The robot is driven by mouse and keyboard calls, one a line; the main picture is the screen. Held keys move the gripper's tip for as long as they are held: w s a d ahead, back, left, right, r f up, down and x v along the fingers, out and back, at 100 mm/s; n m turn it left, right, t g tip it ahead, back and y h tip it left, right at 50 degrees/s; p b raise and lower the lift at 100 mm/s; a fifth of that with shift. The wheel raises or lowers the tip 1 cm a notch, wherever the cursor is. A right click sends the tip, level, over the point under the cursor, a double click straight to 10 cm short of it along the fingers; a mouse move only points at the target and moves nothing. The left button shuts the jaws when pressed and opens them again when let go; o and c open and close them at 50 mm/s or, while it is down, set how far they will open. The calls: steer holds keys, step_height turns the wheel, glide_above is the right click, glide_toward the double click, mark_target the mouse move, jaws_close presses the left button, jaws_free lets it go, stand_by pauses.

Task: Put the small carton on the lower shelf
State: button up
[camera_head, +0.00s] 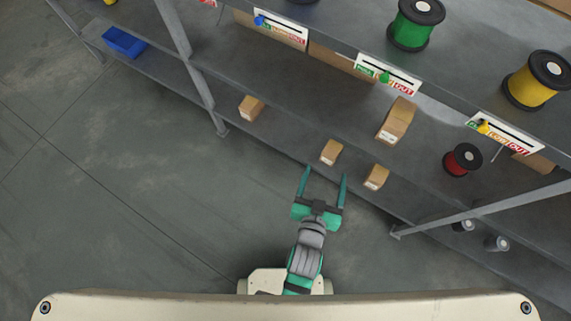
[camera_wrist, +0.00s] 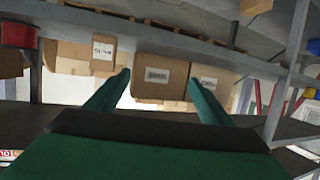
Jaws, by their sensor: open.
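Several brown cartons stand on the lower shelf (camera_head: 285,135) in the head view. A small carton (camera_head: 331,152) near the front edge is just past my fingertips in the picture. Another small carton (camera_head: 376,177) is to its right, one (camera_head: 250,108) is to the left, and a larger, longer carton (camera_head: 396,120) is farther back. I cannot tell which one the task names. My gripper (camera_head: 325,172) is open and empty, its fingers pointing at the shelf. The wrist view looks upside down. A labelled carton (camera_wrist: 160,77) appears between the fingers there, apart from them.
The upper shelf (camera_head: 340,30) carries a green spool (camera_head: 414,27) and a yellow spool (camera_head: 538,82). A red spool (camera_head: 462,160) stands on the lower shelf. Grey posts (camera_head: 185,60) and a slanting post (camera_head: 480,212) flank the bay. A blue bin (camera_head: 124,42) is far left. The floor at left is clear.

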steer(key=s+a+r+n+y, duration=0.1)
steer(key=s+a+r+y, duration=0.1)
steer(key=s+a, duration=0.3)
steer(key=s+a+r+n+t+y, duration=0.1)
steer(key=s+a+r, duration=0.3)
steer(key=s, duration=0.6)
steer(key=shift+s+a+r+n+t+y, duration=0.35)
steer(key=shift+a+n+y, duration=0.2)
steer(key=shift+a, duration=0.65)
